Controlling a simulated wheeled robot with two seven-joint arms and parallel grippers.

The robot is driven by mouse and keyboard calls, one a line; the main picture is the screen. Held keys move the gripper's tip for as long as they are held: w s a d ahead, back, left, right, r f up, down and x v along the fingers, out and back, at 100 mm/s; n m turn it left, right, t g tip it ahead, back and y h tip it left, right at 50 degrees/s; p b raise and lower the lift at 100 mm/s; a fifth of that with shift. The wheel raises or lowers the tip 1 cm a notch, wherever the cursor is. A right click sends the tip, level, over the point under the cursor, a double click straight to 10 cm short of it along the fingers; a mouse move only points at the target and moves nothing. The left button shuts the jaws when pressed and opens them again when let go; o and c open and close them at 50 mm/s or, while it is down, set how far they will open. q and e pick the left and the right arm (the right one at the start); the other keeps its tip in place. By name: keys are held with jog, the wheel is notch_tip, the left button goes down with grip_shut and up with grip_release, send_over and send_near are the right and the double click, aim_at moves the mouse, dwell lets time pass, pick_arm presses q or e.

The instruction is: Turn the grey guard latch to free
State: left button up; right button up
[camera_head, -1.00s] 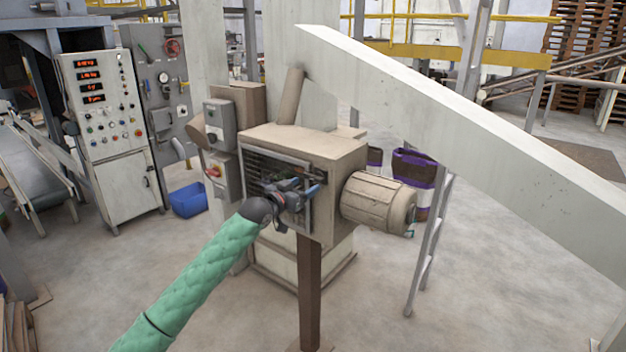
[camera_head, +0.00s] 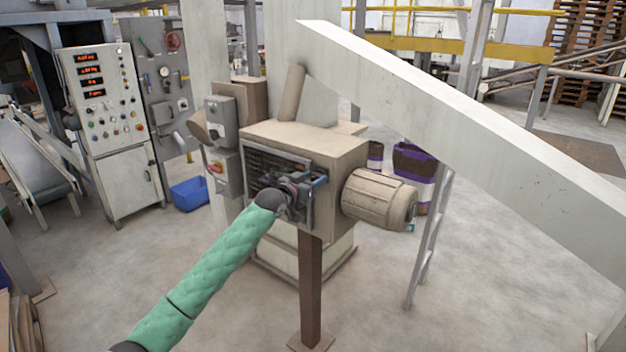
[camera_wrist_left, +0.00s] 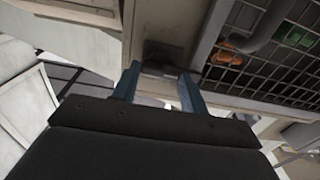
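The grey guard latch (camera_wrist_left: 160,68) is a small dark block on the beige frame beside the mesh guard in the left wrist view. My left gripper (camera_wrist_left: 160,76) has its two blue fingers apart, one on each side of the latch's near end. I cannot tell whether they touch it. In the head view my left gripper (camera_head: 310,184) is at the front right edge of the guard (camera_head: 262,170) on the beige machine housing (camera_head: 335,150), and it hides the latch there. My right gripper is not in view.
A motor (camera_head: 378,199) sticks out to the right of the housing. A grey switch box (camera_head: 221,122) stands to its left, and a brown post (camera_head: 310,290) supports it. A long pale chute (camera_head: 450,115) slopes down to the right. A blue bin (camera_head: 189,195) stands on the floor.

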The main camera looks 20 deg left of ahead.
pick_arm(q)
jog(key=shift+c, duration=1.2)
